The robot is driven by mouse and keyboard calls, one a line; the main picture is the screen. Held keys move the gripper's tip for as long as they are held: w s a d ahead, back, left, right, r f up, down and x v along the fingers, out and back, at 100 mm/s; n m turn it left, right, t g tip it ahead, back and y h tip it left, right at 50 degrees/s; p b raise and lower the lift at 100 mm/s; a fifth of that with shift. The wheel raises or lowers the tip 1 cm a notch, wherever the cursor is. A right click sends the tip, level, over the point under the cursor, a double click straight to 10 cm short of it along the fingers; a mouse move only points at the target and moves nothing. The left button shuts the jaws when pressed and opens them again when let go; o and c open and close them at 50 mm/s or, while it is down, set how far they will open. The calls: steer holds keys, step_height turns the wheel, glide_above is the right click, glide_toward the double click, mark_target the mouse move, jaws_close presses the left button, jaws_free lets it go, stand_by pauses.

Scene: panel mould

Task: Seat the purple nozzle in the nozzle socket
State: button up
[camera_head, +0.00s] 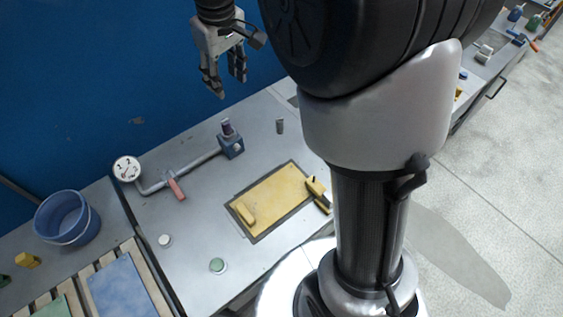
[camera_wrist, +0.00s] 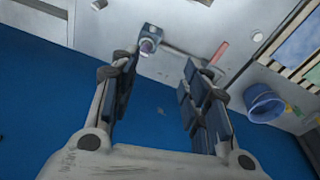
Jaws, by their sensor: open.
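The purple nozzle (camera_head: 227,127) stands upright at the top of a blue-grey block (camera_head: 232,148), which looks like the nozzle socket, at the end of a grey pipe. I cannot tell how deep it sits. In the wrist view the nozzle (camera_wrist: 147,46) shows against the block (camera_wrist: 151,32), beyond the left finger. My gripper (camera_head: 224,88) is open and empty, raised above the back of the bench and apart from the nozzle. In the wrist view its two fingers (camera_wrist: 158,75) are wide apart with nothing between them.
The pipe (camera_head: 190,169) carries a red lever (camera_head: 176,190) and a round gauge (camera_head: 127,169). A small grey cylinder (camera_head: 280,126) stands right of the block. A yellow panel (camera_head: 270,200) lies in front. A blue bucket (camera_head: 67,218) is at left. A blue wall rises behind.

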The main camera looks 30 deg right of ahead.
steer(key=s+r+m+t, duration=0.15)
steer(key=s+r, duration=0.25)
steer(key=s, duration=0.9)
steer(key=s+f+m+t, duration=0.1)
steer(key=s+f, duration=0.3)
steer(key=s, duration=1)
steer(key=shift+m, duration=0.85)
steer(key=shift+f, duration=0.15)
step_height(320, 180, down, 5)
steer(key=b, duration=0.5)
